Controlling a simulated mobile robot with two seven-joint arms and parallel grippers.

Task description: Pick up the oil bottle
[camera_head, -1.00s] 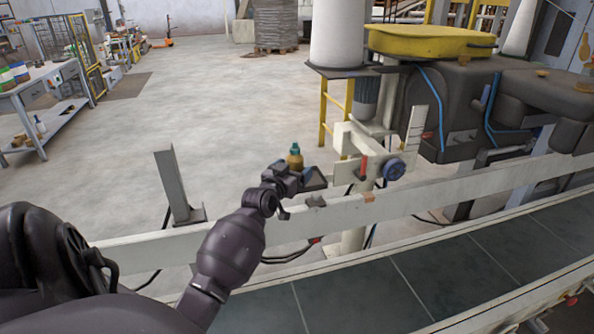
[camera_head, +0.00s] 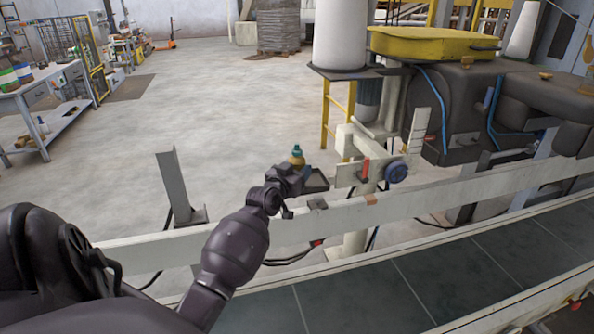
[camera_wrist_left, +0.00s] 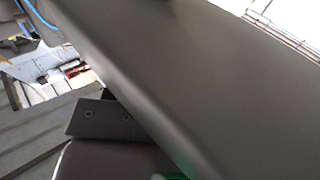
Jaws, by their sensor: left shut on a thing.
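The oil bottle (camera_head: 297,158) is small and amber with a teal top. It stands about upright just beyond the white rail in the head view. My left gripper (camera_head: 299,173) is shut on it, and the gripper hides the bottle's lower part. I cannot tell whether the bottle's base touches anything. In the left wrist view a broad dark grey surface fills most of the picture, with a dark gripper part (camera_wrist_left: 105,120) below it. The bottle is not clear there. My right gripper is not in view.
A small dark tray (camera_head: 317,181) is right beside the gripper. A white rail (camera_head: 440,192) and a dark conveyor belt (camera_head: 350,300) run below. A blue knob (camera_head: 396,172) and red handle (camera_head: 365,170) are to the right. Open floor (camera_head: 220,100) lies beyond.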

